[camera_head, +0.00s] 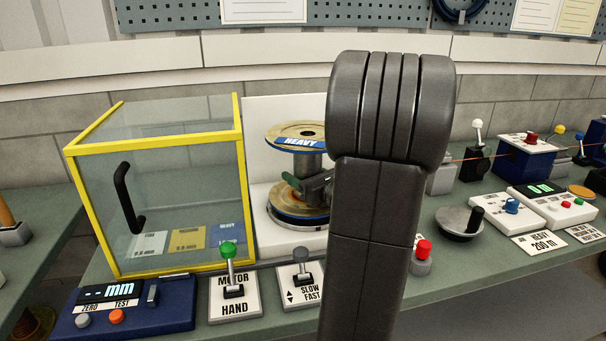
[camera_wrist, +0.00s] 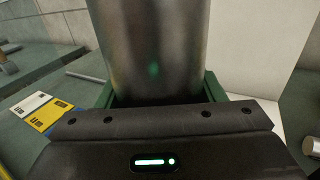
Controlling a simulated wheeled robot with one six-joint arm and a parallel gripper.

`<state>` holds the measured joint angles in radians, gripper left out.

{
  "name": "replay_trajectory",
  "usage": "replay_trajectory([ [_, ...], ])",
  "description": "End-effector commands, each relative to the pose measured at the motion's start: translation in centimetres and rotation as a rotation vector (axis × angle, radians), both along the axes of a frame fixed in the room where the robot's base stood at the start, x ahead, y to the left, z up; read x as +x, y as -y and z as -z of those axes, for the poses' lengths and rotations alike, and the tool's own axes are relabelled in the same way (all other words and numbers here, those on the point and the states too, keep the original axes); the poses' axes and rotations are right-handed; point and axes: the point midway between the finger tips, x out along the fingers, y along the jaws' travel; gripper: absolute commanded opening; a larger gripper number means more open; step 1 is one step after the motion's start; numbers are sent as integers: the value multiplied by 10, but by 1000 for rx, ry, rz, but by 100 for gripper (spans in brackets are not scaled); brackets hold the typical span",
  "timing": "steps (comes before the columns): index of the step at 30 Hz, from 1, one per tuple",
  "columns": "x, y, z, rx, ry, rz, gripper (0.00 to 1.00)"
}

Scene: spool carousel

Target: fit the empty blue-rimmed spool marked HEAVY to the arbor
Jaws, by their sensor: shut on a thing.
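The spool marked HEAVY (camera_head: 299,141) stands upright in front of the white backboard, with wooden flanges, a blue rim label and a bare grey core. Its lower flange is over a round metal-edged base (camera_head: 284,222); I cannot tell whether it rests fully on it. The arbor itself is hidden, apparently by the spool. My gripper (camera_head: 318,185) is shut on the spool's core between the flanges, partly hidden by my arm. In the wrist view the grey core (camera_wrist: 150,45) stands between the green fingers of my gripper (camera_wrist: 157,92).
A yellow-framed clear guard (camera_head: 240,160) with a black handle stands left of the spool. A MOTOR/HAND lever (camera_head: 229,262) and a SLOW/FAST lever (camera_head: 302,268) are in front. A hand crank (camera_head: 460,222) and a red button (camera_head: 424,249) are to the right.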

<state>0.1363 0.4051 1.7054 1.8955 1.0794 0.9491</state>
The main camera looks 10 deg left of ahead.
Motion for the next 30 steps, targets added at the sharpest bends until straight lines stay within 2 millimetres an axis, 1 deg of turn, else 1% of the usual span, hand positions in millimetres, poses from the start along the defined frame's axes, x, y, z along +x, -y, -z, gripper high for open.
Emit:
replay_trajectory([
  [12,0,0,13,2,4,0,6],
  [27,0,0,12,2,4,0,6],
  [28,0,0,12,2,4,0,64],
  [30,0,0,13,1,3,0,78],
])
